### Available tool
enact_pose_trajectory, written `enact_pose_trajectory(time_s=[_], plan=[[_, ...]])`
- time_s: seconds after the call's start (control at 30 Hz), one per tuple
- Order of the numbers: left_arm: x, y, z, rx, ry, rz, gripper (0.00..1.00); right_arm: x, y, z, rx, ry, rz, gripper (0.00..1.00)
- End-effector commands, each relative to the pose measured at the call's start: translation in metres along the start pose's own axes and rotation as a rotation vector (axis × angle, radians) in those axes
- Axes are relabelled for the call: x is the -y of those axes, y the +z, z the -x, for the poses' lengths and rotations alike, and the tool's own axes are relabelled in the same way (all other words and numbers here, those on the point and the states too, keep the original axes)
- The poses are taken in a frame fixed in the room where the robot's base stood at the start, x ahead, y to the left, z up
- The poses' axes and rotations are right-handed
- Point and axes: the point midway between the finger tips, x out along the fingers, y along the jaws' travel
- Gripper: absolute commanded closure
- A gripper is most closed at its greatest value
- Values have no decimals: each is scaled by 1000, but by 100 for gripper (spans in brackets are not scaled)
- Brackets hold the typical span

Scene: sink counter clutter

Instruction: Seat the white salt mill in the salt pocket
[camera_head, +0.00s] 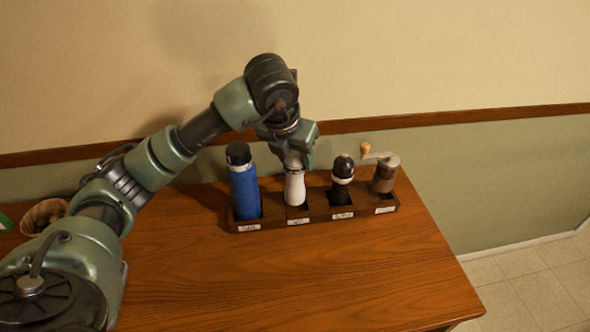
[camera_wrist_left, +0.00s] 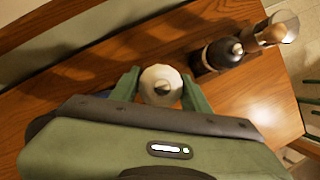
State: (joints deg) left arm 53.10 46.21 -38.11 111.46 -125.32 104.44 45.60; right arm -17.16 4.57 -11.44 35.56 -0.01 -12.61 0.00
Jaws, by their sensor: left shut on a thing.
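The white salt mill (camera_head: 295,188) stands upright at the second pocket from the left of a dark wooden rack (camera_head: 319,214). Its base meets the pocket in the head view; how deep it sits I cannot tell. My left gripper (camera_head: 293,155) is shut on the mill's top from above. In the left wrist view the mill's round white top (camera_wrist_left: 161,85) lies between the two green fingers. The pocket labels are too small to read surely. My right gripper is not in view.
A blue flask (camera_head: 244,186) stands in the rack's left pocket. A dark pepper mill (camera_head: 342,180) and a grinder with a crank (camera_head: 385,176) stand in the pockets to the right. A woven basket (camera_head: 43,214) is at the far left. The table's front (camera_head: 330,275) is clear.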

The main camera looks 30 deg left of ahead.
Motion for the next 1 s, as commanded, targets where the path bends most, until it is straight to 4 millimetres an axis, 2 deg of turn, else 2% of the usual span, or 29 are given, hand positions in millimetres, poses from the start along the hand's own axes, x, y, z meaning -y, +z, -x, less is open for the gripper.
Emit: enact_pose_trajectory(time_s=[0.17, 0.4, 0.73, 0.77, 0.8, 0.83, 1.0], plan=[[0, -4, -10, 0, 0, 0, 100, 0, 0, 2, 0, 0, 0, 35], [0, -16, -39, 0, 1, -1, 100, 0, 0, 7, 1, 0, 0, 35], [0, -18, -44, 2, 0, -1, 100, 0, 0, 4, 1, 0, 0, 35], [0, -18, -44, 1, 0, -1, 51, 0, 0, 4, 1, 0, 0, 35], [0, -18, -43, 1, 0, -1, 40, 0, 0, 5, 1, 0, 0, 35], [0, -18, -43, 1, 0, -1, 32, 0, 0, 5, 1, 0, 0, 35], [0, -18, -43, 1, 0, -1, 32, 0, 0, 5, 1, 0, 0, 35]])
